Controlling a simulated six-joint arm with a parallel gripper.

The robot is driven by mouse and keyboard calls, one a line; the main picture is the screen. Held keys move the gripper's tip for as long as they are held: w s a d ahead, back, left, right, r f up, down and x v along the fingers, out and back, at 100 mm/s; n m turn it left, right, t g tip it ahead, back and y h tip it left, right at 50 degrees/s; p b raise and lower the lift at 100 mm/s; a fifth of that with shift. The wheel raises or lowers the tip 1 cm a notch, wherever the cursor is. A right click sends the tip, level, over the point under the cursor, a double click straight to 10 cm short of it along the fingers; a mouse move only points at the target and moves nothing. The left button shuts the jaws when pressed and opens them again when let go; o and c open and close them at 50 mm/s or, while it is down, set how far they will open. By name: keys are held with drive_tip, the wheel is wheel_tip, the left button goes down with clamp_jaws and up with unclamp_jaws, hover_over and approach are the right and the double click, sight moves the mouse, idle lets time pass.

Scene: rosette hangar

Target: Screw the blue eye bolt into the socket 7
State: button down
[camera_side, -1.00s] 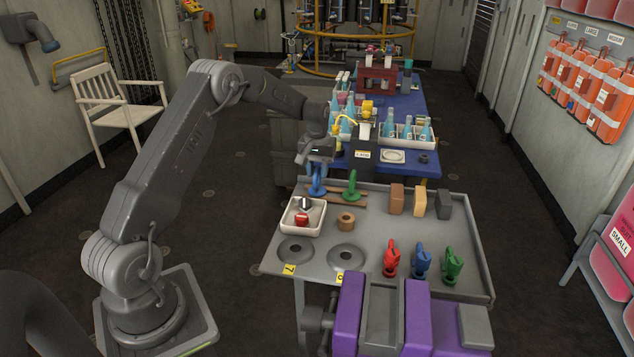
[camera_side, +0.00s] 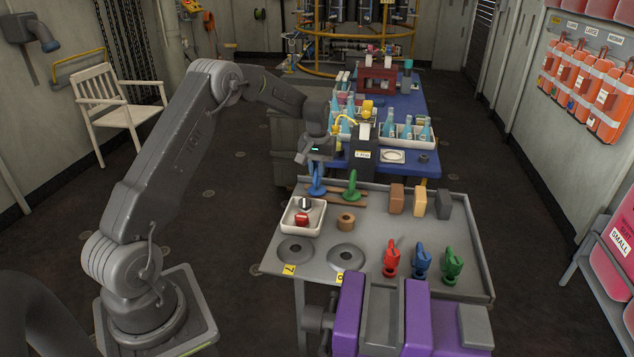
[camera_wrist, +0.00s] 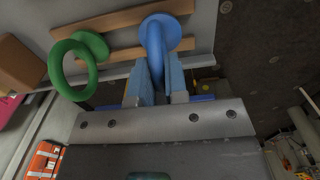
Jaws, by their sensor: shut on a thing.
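The blue eye bolt (camera_side: 317,186) stands upright at the wooden strips (camera_side: 346,199) near the tray's back left; its ring and round flange show in the wrist view (camera_wrist: 156,38). My gripper (camera_side: 317,166) is above it, pointing down, with its fingers (camera_wrist: 158,82) shut on the ring. Whether the bolt's foot is clear of the strips cannot be told. Socket 7 (camera_side: 296,250) is a grey round disc with a dark central hole at the tray's front left, beside a yellow "7" label (camera_side: 289,270). Its hole looks empty.
A green eye bolt (camera_side: 352,185) stands close to the right of the blue one. Blocks and coloured figures occupy the right side; the tray's middle is clear.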

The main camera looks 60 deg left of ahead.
drive_tip(key=shift+r, duration=1.4)
drive_tip(key=shift+r, duration=0.5)
drive_tip(key=r, duration=0.2)
drive_tip(key=shift+s+d+r, duration=0.2)
drive_tip(key=shift+r, duration=0.1)
drive_tip(key=s+d, duration=1.6)
drive_tip(key=shift+s+a+f, duration=0.1)
drive_tip(key=shift+f, duration=1.25)
drive_tip(key=shift+s+f, duration=0.1)
drive_tip(key=shift+f, duration=1.2)
drive_tip(key=shift+f, duration=0.4)
